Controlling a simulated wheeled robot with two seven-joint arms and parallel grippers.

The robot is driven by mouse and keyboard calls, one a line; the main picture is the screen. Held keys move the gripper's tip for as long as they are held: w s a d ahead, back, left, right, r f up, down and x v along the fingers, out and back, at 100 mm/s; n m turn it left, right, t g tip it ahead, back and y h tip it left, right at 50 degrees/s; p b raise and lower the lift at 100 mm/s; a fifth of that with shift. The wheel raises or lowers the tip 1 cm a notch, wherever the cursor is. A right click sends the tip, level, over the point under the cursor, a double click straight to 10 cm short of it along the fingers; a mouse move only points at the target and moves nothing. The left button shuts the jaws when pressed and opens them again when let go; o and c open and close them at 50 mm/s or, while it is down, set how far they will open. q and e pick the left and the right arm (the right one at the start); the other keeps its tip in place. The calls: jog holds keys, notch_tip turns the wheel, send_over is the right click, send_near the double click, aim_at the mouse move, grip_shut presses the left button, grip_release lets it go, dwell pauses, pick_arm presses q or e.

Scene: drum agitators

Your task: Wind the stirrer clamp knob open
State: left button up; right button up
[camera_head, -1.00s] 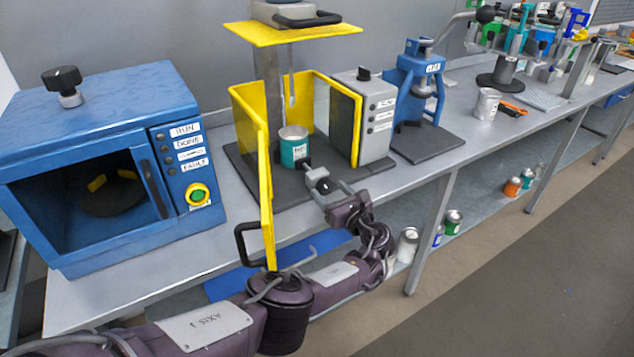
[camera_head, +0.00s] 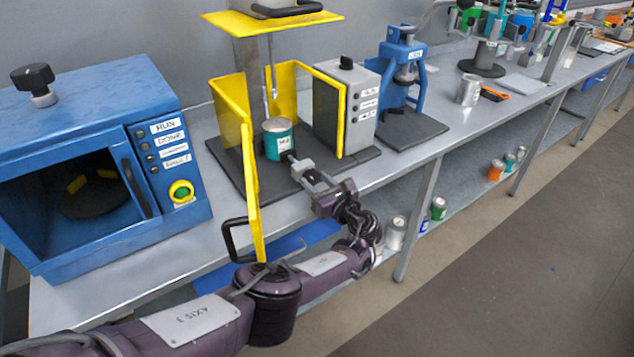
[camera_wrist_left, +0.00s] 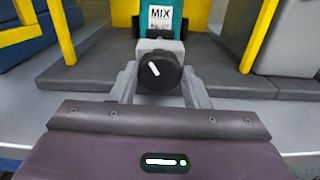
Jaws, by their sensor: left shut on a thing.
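The stirrer clamp knob (camera_wrist_left: 160,75) is a round black knob with a white index line, facing me in the left wrist view. The line leans to the upper left. My left gripper (camera_head: 307,172) reaches in at the front of the stirrer stand. In the left wrist view its two grey fingers (camera_wrist_left: 160,86) lie on either side of the knob and are shut on it. Behind the knob stands an upright teal can (camera_head: 277,139) labelled MIX, on the stirrer's dark base (camera_head: 228,164). In the head view the gripper largely hides the knob. My right gripper is out of view.
Yellow guard panels (camera_head: 249,190) flank the can, and a yellow plate (camera_head: 272,21) is overhead. A grey control box (camera_head: 328,105) stands right of it, then a blue press (camera_head: 385,88). A blue oven-like machine (camera_head: 80,115) stands left.

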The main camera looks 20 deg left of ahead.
pick_arm(q)
jog(key=shift+n, duration=0.3)
jog(key=n, duration=0.3)
jog(key=shift+a+n+b, duration=0.1)
jog(key=shift+n+b, duration=0.35)
jog(key=shift+n, duration=1.15)
jog(key=o, duration=1)
jog(key=shift+f, duration=0.1)
